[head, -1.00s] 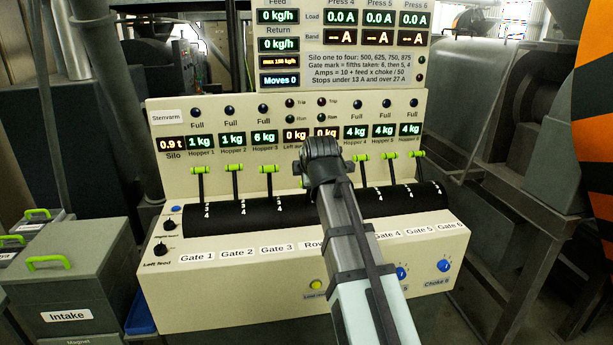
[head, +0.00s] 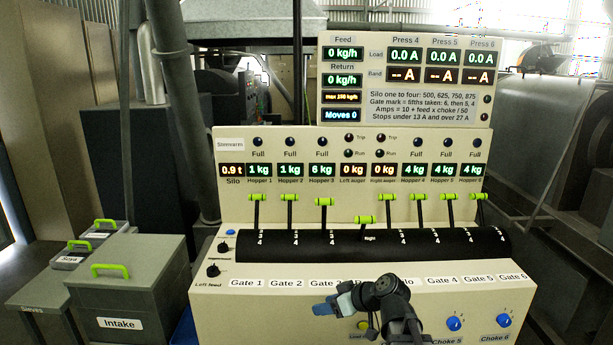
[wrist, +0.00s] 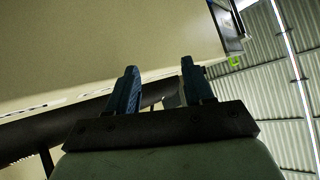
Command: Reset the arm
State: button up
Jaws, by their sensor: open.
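The console's green-handled levers (head: 324,202) rise from the black drum (head: 280,245). One lever (head: 365,219) near the middle sits lower than the others. My gripper and arm hide part of the label row between Gate 3 and Gate 4. I cannot tell whether the gripper touches the console.
The upper display (head: 405,80) reads Moves 0, with feed and return at 0 kg/h. Blue choke knobs (head: 503,321) are at the lower right and black feed knobs (head: 213,270) at the left. A grey Intake box (head: 130,300) stands left of the console. Machinery stands behind.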

jog(key=s+d+f+m+g+h, duration=0.15)
jog(key=s+f, duration=0.35)
jog(key=f, duration=0.5)
jog(key=s+d+f+m+g+h, duration=0.15)
jog(key=s+f, duration=0.25)
jog(key=f, duration=0.6)
jog(key=s+d+f+m+g+h, duration=0.1)
jog(key=s+f+m+g, duration=0.3)
jog(key=f, duration=0.7)
jog(key=s+d+f+g+h, duration=0.1)
jog(key=s+d+f+g, duration=0.1)
jog(key=s+f, duration=0.4)
jog(key=s+d+f+m+g+h, duration=0.1)
jog(key=s+f, duration=0.5)
jog(key=s, duration=0.7)
jog(key=s+d+f+g+h, duration=0.2)
jog(key=s+d+f, duration=0.2)
jog(key=s, duration=0.5)
notch_tip(320, 180, down, 2)
jog(key=shift+s+m+g+h, duration=0.3)
jog(key=shift+s+m+h, duration=0.05)
jog(key=shift+m+h, duration=0.05)
